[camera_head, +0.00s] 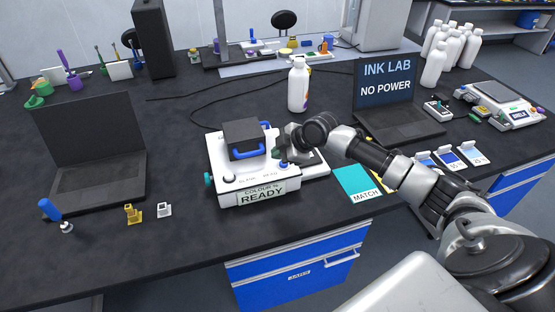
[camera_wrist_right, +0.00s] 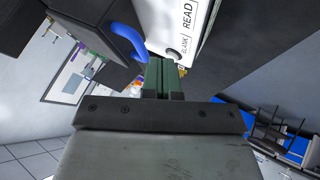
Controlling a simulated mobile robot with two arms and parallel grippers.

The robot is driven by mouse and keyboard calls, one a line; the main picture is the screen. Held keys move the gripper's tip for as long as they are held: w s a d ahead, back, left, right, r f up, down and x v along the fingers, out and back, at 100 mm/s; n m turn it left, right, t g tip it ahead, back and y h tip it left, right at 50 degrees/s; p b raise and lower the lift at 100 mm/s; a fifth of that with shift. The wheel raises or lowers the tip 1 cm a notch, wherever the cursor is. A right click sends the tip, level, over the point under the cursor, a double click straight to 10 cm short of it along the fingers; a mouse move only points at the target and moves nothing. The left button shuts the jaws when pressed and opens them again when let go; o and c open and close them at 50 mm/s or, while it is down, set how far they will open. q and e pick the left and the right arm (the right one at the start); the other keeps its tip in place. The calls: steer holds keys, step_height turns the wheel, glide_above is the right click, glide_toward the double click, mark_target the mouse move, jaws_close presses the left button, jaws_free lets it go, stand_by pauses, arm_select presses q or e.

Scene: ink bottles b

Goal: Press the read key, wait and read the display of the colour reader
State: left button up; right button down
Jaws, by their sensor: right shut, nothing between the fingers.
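The colour reader (camera_head: 220,156) is a white box with a dark grey lid and a blue handle. Its front display (camera_head: 262,197) shows READY. The top carries BLANK and READ lettering; a pale round key (camera_head: 229,178) sits near BLANK, and a blue key (camera_head: 284,164) shows at the right, beside my gripper. My right gripper (camera_head: 280,155) is shut and empty over the right part of the reader; I cannot tell whether it touches a key. In the right wrist view its green fingertips (camera_wrist_right: 161,76) are together near the reader's lettered face (camera_wrist_right: 180,28). My left gripper is not in view.
A teal MATCH card (camera_head: 357,183) lies right of the reader. A white bottle (camera_head: 298,86) stands behind it. An open laptop (camera_head: 385,105) reads INK LAB NO POWER; another dark laptop (camera_head: 95,150) is at left. Small yellow and white pieces lie left of the reader.

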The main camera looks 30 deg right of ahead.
steer(key=w+d+r+t, duration=0.1)
steer(key=w+d+r, duration=0.1)
steer(key=r, duration=0.3)
steer(key=shift+w+d, duration=0.35)
steer(key=shift+d, duration=0.35)
steer(key=shift+f, duration=0.2)
step_height(320, 180, down, 8)
steer(key=b, duration=0.6)
steer(key=shift+r, duration=0.2)
steer(key=shift+f, duration=0.5)
steer(key=shift+f+b, duration=0.15)
steer(key=shift+b, duration=0.2)
steer(key=shift+f, duration=0.25)
